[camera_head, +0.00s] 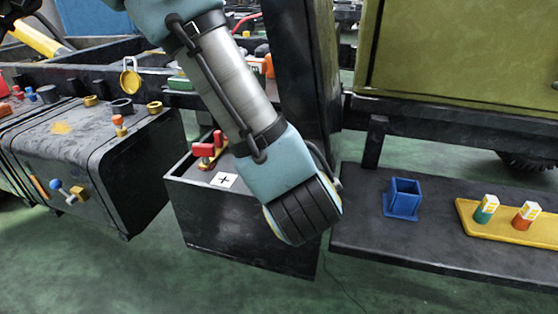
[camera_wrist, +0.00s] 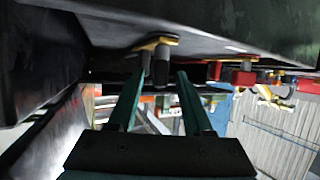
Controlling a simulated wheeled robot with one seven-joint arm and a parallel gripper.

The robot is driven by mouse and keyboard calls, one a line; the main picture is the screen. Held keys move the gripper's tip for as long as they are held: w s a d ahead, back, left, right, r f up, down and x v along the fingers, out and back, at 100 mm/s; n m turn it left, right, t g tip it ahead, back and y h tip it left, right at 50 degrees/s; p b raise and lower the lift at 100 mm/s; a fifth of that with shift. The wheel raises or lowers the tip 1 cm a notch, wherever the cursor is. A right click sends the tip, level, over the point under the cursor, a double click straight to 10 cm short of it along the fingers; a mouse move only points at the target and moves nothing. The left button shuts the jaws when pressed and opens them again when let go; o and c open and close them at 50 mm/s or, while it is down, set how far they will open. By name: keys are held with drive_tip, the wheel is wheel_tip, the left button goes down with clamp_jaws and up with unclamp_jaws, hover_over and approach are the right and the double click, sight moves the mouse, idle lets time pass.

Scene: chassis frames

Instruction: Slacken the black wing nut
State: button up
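In the wrist view a dark grey two-winged piece on a yellowish base, which looks like the black wing nut (camera_wrist: 162,76), hangs from the dark surface above, the picture appearing upside down. My gripper (camera_wrist: 160,80) is open, one finger on each side of it; contact cannot be told. A red wing nut (camera_wrist: 243,76) is to the right. In the head view the red wing nut (camera_head: 209,150) stands on the black battery box (camera_head: 240,225), near a white plus label (camera_head: 224,180). My arm hides the black wing nut and my fingers there.
A black tank (camera_head: 95,150) with small fittings stands left of the box. On the right, a dark shelf (camera_head: 360,235) carries a blue square holder (camera_head: 403,198) and a yellow tray (camera_head: 468,217) with two small capped pieces. A dark upright post rises behind my arm.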

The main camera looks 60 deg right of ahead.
drive_tip(key=p+v, duration=0.1)
drive_tip(key=v, duration=0.9)
drive_tip(key=shift+s+a, duration=0.25)
drive_tip(key=shift+s, duration=0.05)
drive_tip(key=shift+r, duration=0.15)
